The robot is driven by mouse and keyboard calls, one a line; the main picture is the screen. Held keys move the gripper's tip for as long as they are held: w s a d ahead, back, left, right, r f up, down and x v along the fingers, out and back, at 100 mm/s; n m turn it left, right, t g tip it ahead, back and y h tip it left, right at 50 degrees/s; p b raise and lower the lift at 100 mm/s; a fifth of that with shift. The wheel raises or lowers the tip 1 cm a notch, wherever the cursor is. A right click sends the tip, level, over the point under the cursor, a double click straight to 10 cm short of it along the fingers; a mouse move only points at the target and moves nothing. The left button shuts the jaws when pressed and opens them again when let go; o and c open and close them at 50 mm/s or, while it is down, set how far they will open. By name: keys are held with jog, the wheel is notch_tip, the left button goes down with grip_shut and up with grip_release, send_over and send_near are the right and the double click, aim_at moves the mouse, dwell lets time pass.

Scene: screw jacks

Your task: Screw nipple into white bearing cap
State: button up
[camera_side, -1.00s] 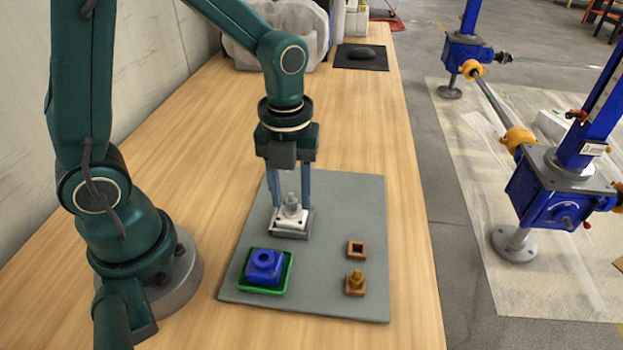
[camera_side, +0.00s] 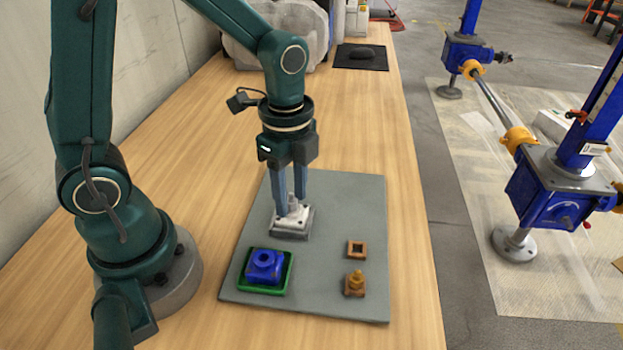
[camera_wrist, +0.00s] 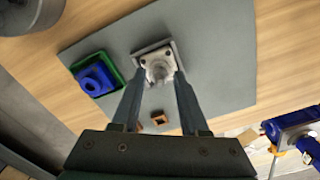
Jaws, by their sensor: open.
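The white bearing cap (camera_side: 284,222) sits in a grey square holder on the grey mat. The grey nipple (camera_side: 293,204) stands upright on the middle of the cap; how deep it sits in the cap cannot be told. My gripper (camera_side: 290,208) points straight down over the cap and is open, with its fingers on either side of the nipple. In the wrist view the cap (camera_wrist: 149,58) and the nipple (camera_wrist: 161,73) show between the fingertips (camera_wrist: 159,76). Whether a finger touches the nipple cannot be told.
A blue part (camera_side: 264,264) lies in a green tray (camera_side: 288,280) at the mat's front left. A brown square holder (camera_side: 357,249) stands empty to the right. A brass-coloured piece (camera_side: 355,279) stands in another brown holder before it. The mat's (camera_side: 350,200) back right is clear.

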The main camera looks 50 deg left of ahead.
jog(key=n, duration=0.5)
jog(key=shift+n, duration=0.3)
jog(key=n, duration=0.6)
grip_shut()
jog(key=m, duration=1.1)
jog(key=shift+m, duration=0.3)
jog(key=m, duration=0.6)
jog(key=shift+f+m, duration=0.1)
jog(key=shift+m, duration=0.3)
jog(key=m, duration=0.5)
jog(key=shift+m, duration=0.3)
